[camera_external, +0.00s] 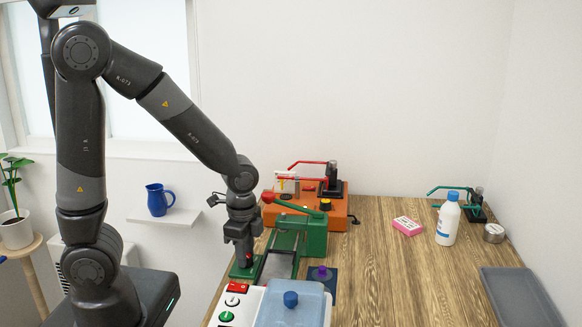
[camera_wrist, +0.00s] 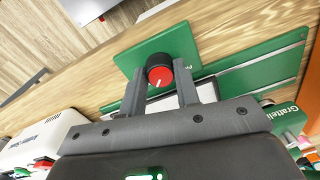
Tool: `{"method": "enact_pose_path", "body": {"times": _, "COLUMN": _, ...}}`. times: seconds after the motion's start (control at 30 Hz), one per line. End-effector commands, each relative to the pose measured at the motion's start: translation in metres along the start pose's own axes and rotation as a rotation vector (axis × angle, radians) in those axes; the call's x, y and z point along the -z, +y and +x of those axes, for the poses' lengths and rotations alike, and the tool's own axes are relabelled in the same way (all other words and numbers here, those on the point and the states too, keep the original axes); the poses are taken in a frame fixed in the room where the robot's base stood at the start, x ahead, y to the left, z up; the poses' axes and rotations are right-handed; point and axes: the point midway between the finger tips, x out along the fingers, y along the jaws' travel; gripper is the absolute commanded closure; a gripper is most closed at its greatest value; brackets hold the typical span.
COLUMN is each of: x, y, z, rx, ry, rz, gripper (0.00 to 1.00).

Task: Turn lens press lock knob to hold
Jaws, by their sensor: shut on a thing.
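A round black knob with a red face (camera_wrist: 160,72) and a white pointer line stands on a green plate (camera_wrist: 130,58) in the wrist view. The pointer slants toward the lower left of that picture. My gripper (camera_wrist: 161,80) has one finger on each side of the knob and is shut on it. In the external view my gripper (camera_external: 244,256) points down at the green plate (camera_external: 243,272), left of the green machine (camera_external: 313,240). There the fingers mostly hide the knob. Printing beside the knob is partly cut off by a finger and cannot be read.
A white box with buttons (camera_external: 240,303) and a pale blue lid with a blue knob (camera_external: 290,300) stand in front. An orange machine (camera_external: 335,218) is behind. A pink box (camera_external: 407,226), a white bottle (camera_external: 447,222) and a grey tray (camera_external: 520,297) are to the right.

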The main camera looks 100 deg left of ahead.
Motion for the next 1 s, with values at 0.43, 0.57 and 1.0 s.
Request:
{"method": "enact_pose_path", "body": {"times": 0.43, "x": 0.001, "y": -0.001, "z": -0.001, "rx": 0.003, "ry": 0.004, "rz": 0.009, "gripper": 0.94}}
{"method": "enact_pose_path", "body": {"times": 0.57, "x": 0.001, "y": -0.001, "z": -0.001, "rx": 0.003, "ry": 0.004, "rz": 0.009, "gripper": 0.62}}
{"method": "enact_pose_path", "body": {"times": 1.0, "x": 0.001, "y": -0.001, "z": -0.021, "rx": 0.004, "ry": 0.005, "rz": 0.009, "gripper": 0.62}}
